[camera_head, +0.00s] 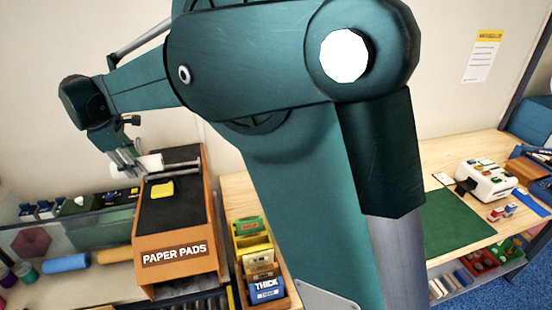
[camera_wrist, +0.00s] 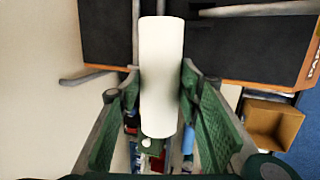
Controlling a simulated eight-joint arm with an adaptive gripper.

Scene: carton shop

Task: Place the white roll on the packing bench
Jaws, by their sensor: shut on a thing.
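My gripper (camera_head: 124,160) is at the left in the head view, beside the dark top of the orange paper pads unit. It is shut on the white roll (camera_head: 150,163). In the wrist view the white roll (camera_wrist: 161,60) stands lengthwise between the two green finger pads of my gripper (camera_wrist: 160,85). The roll is above or close to the dark top; I cannot tell whether it touches. A wooden bench (camera_head: 462,150) with a green mat (camera_head: 455,222) stands at the right, partly hidden by my arm.
The paper pads unit (camera_head: 180,258) has a yellow pad (camera_head: 161,190) on its dark top and a metal bar across it. A bin of coloured boxes (camera_head: 258,262) stands beside it. A white machine (camera_head: 487,182) and small items sit on the right bench. Much of the green mat looks clear.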

